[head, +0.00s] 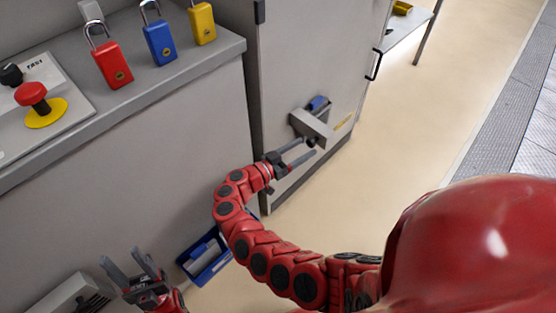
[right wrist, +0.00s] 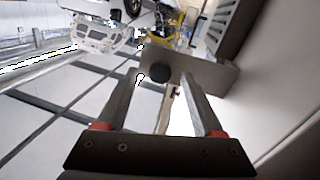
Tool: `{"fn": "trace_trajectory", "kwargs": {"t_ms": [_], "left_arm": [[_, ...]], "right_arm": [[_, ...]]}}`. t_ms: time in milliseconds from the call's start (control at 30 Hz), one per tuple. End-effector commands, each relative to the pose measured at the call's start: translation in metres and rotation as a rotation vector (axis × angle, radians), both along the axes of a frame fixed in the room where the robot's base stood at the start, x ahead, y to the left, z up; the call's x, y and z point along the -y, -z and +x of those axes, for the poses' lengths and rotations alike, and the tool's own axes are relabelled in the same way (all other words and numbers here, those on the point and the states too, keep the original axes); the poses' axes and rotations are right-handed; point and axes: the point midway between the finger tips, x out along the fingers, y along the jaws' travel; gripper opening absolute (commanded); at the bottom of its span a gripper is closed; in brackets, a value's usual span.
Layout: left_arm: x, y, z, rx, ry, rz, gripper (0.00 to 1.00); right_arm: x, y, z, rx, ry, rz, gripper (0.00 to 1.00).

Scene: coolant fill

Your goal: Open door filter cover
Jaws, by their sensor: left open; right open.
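The door filter cover (head: 318,128) is a grey box-like piece standing out from the lower part of the grey cabinet door (head: 300,65). A dark round knob (head: 311,142) sits on its front. In the right wrist view, the cover (right wrist: 205,72) and its knob (right wrist: 160,73) appear ahead, with the knob between the finger lines. My right gripper (head: 308,147) is open, its fingertips close to the knob; I cannot tell whether they touch it. My left gripper (head: 121,257) is open and empty at the lower left, away from the cover.
A blue tray (head: 205,272) lies low between the grippers. Red (head: 112,64), blue (head: 160,43) and yellow (head: 202,24) padlocks stand on the grey ledge beside a red button (head: 32,95). The door has a black handle (head: 375,65). Beige floor is clear to the right.

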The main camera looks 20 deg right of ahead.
Motion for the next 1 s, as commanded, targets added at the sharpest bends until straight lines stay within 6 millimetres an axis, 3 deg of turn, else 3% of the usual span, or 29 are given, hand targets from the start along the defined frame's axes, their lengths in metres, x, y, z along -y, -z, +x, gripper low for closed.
{"fn": "trace_trajectory", "kwargs": {"t_ms": [200,500,1000], "left_arm": [[0.0,-0.006,0.0,0.0,0.0,0.0,0.5],[0.0,0.005,0.0,0.0,0.0,0.0,0.5],[0.0,0.031,0.0,0.0,0.0,0.0,0.5]], "right_arm": [[-0.049,-0.001,-0.009,-0.004,-0.009,-0.001,0.69],[-0.104,0.001,-0.022,0.0,-0.009,-0.002,0.69],[-0.147,0.003,-0.032,0.0,-0.001,-0.003,0.69]]}}
